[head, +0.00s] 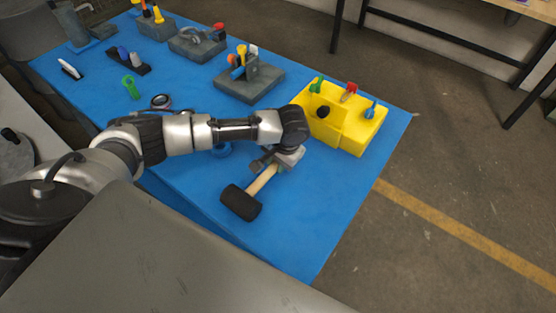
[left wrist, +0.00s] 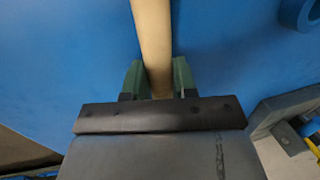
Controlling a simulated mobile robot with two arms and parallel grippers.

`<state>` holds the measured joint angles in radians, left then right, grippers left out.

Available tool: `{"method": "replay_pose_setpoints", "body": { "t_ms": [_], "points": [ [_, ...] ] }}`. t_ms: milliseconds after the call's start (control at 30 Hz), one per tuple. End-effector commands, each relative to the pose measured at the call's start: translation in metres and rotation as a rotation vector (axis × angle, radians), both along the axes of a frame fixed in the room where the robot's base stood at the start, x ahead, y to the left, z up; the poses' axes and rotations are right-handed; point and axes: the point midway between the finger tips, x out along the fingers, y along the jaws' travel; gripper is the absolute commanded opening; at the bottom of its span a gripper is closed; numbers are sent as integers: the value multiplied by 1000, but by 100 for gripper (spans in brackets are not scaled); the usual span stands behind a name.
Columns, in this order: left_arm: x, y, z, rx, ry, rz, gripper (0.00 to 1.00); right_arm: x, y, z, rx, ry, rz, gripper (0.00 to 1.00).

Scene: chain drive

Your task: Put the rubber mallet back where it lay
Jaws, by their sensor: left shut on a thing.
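The rubber mallet has a black head (head: 241,202) and a pale wooden handle (head: 263,179). In the head view it is at the near right part of the blue table (head: 318,222), head toward the front. My left gripper (head: 275,166) is shut on the handle. In the left wrist view the handle (left wrist: 153,45) runs up between the two green fingertips (left wrist: 155,78) of my left gripper; the mallet head is out of that view. I cannot tell whether the mallet touches the table. My right gripper is not in view.
A yellow holder (head: 345,125) with small coloured-handled items stands right of the gripper. Grey blocks with tools (head: 248,85) stand farther back. A green piece (head: 131,87) and a dark ring (head: 161,101) lie behind my left arm. The table around the mallet head is clear.

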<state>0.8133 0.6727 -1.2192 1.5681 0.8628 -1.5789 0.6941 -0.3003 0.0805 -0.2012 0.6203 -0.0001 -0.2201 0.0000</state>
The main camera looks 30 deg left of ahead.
Motion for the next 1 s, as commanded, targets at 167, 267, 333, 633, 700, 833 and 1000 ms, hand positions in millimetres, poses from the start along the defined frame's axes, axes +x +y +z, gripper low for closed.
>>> {"method": "replay_pose_setpoints", "body": {
  "t_ms": [167,267,333,633,700,833,1000],
  "points": [
    [-1,0,-2,0,1,1,47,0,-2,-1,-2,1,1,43],
    [-1,0,-1,0,1,1,52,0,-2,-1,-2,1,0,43],
    [-1,0,-1,0,1,1,52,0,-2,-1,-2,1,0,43],
    [1,-3,13,-2,-2,1,52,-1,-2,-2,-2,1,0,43],
    [1,-6,25,-2,-4,-1,52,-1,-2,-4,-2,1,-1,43],
    [1,-12,53,-3,-4,-1,52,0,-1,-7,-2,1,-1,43],
    [1,-19,87,-2,-2,1,52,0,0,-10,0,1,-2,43]
  ]
}}
